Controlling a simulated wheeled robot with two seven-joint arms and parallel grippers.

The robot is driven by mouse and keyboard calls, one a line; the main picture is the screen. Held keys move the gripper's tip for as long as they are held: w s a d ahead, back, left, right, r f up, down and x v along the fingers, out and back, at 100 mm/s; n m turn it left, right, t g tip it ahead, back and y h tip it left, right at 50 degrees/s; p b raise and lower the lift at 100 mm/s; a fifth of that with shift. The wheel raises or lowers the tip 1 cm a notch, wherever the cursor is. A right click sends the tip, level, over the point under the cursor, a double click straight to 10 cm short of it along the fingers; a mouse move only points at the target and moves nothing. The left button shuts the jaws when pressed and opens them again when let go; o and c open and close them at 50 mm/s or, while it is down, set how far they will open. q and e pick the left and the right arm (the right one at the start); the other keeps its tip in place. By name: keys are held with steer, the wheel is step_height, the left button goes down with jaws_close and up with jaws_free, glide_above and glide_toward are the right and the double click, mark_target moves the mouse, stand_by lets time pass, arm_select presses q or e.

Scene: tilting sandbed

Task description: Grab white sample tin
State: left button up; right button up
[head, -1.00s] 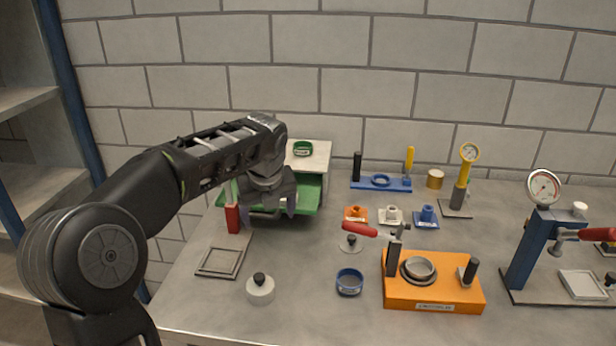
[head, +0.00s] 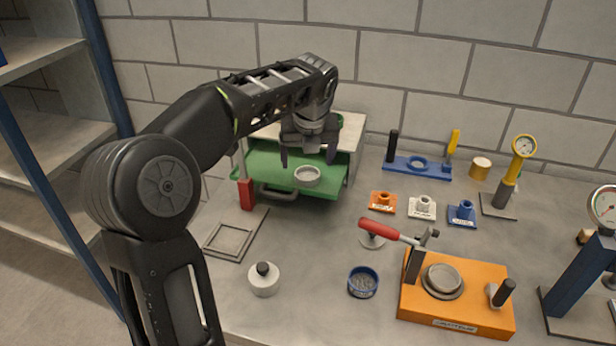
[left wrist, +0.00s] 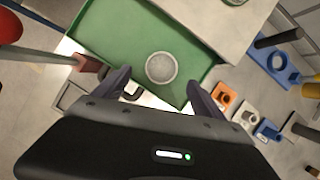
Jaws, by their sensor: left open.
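The white sample tin (head: 307,175) is a small round open tin on the green tray (head: 262,172). In the left wrist view the tin (left wrist: 161,67) lies on the green tray (left wrist: 110,37), beyond and between my fingertips. My left gripper (head: 309,160) is open and empty, just above and behind the tin in the head view. In the left wrist view my left gripper's fingers (left wrist: 160,85) stand apart on either side, not touching the tin. My right gripper is not in view.
A blue-ringed tin (head: 363,282), a white knobbed weight (head: 264,280) and an orange fixture (head: 455,318) stand nearer. A wall closes the back.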

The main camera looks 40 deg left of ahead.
mark_target(307, 176)
arm_select(q)
steer(key=shift+w+a+f, duration=0.1)
steer(key=shift+f, duration=0.2)
steer(key=shift+p+x, duration=0.35)
steer(key=shift+x, duration=2.25)
steer(key=shift+w, duration=0.15)
steer(key=shift+r, duration=0.15)
steer(key=c, duration=1.6)
steer(key=shift+r, duration=0.25)
jaws_close()
step_height(307, 176, up, 9)
steer(key=shift+r, duration=0.15)
